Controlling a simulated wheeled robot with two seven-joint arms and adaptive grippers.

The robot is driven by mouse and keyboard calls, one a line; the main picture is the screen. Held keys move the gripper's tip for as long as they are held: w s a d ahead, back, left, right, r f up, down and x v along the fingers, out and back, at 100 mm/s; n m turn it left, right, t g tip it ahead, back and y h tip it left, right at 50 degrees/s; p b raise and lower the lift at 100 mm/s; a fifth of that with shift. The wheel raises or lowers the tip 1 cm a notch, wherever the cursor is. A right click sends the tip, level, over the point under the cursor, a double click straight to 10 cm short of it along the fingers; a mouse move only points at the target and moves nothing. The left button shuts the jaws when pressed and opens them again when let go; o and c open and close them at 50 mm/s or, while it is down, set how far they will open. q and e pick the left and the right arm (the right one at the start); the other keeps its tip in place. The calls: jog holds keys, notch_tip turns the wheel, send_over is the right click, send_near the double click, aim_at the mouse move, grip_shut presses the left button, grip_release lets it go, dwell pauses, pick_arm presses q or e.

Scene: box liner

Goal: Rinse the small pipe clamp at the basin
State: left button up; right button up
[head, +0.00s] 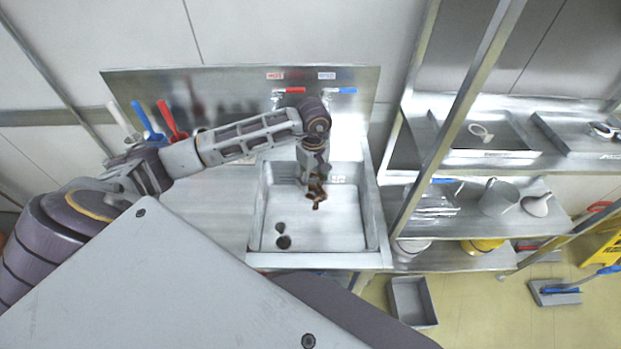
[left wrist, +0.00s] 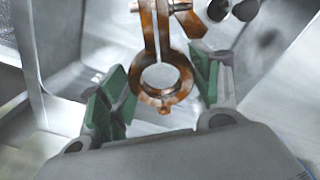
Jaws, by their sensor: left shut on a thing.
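The small pipe clamp (head: 318,196) is copper-brown with pale specks. My left gripper (head: 313,176) is shut on it and holds it over the inside of the steel basin (head: 318,260). In the left wrist view the clamp (left wrist: 146,78) shows its open ring between the green pads of my left gripper (left wrist: 160,88), with its two arms pointing away. Red (head: 294,90) and blue (head: 344,90) tap handles sit on the wall behind the basin. I cannot tell whether water runs. My right gripper is not in view.
A dark drain (head: 283,242) lies in the basin's floor. Brushes with white, blue and red handles (head: 170,118) stand at the left. A steel shelf (head: 463,259) with trays and jugs stands close on the right. A grey bin (head: 411,301) sits on the floor.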

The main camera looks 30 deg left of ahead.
pick_arm(q)
jog(key=shift+m, duration=0.7)
jog(key=shift+w+m, duration=0.1)
jog(key=shift+m, duration=0.4)
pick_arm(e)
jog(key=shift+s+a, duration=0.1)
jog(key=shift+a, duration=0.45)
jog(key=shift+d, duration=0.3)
pick_arm(q)
jog(key=shift+f, duration=0.15)
